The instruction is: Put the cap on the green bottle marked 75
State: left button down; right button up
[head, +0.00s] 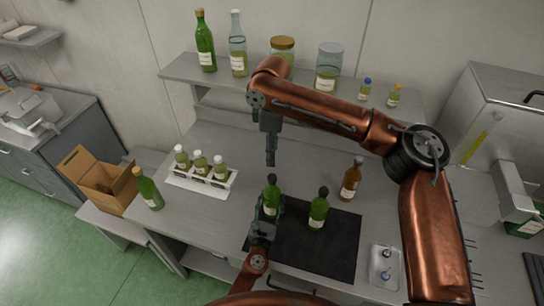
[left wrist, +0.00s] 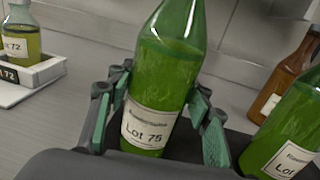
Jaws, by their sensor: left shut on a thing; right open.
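The green bottle marked "Lot 75" (left wrist: 165,75) stands upright between the fingers of my left gripper (left wrist: 160,118), which is shut on its lower body. In the head view this bottle (head: 271,196) is at the left part of a black mat (head: 335,248), with my left gripper (head: 266,213) around it. Its top looks dark in the head view; I cannot tell whether that is a cap. The wrist view cuts off the top. My right gripper (head: 270,160) points down above and behind the bottle, open, with no cap visible in it.
Another green bottle (head: 318,210) stands close right of the held one, a brown bottle (head: 350,182) behind it. A white rack (head: 180,181) with several small bottles and a green bottle (head: 149,192) are left. A shelf (head: 185,68) with bottles and jars runs behind.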

pick_arm(q)
jog(key=c, duration=0.9)
grip_release()
jog(key=shift+s, duration=0.1)
jog(key=v, duration=1.2)
